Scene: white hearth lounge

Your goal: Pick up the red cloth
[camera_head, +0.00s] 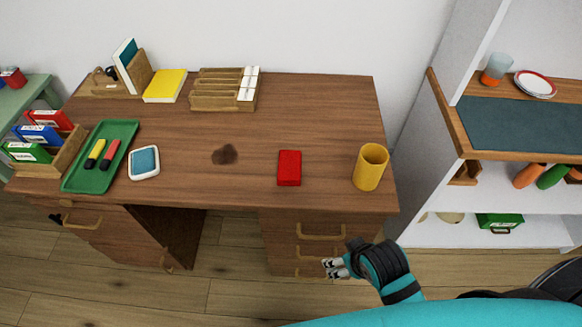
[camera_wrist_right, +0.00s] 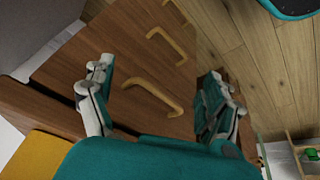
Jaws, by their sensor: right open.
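The red cloth (camera_head: 289,168) is a small red block-like shape lying on the brown desk (camera_head: 240,130), right of the middle and near the front edge. My right gripper (camera_head: 334,268) is in front of the desk and below its top, by the drawers, apart from the cloth. In the right wrist view my right gripper (camera_wrist_right: 160,95) has its two fingers spread wide with nothing between them. A drawer handle (camera_wrist_right: 150,90) shows beyond the fingers. The cloth does not show in the right wrist view. My left gripper is not in view.
A yellow cup (camera_head: 370,167) stands right of the cloth. A dark stain (camera_head: 225,154) lies to its left. A blue-topped white dish (camera_head: 144,163) and a green tray (camera_head: 75,178) with markers are farther left. A white shelf unit (camera_head: 480,210) stands to the right.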

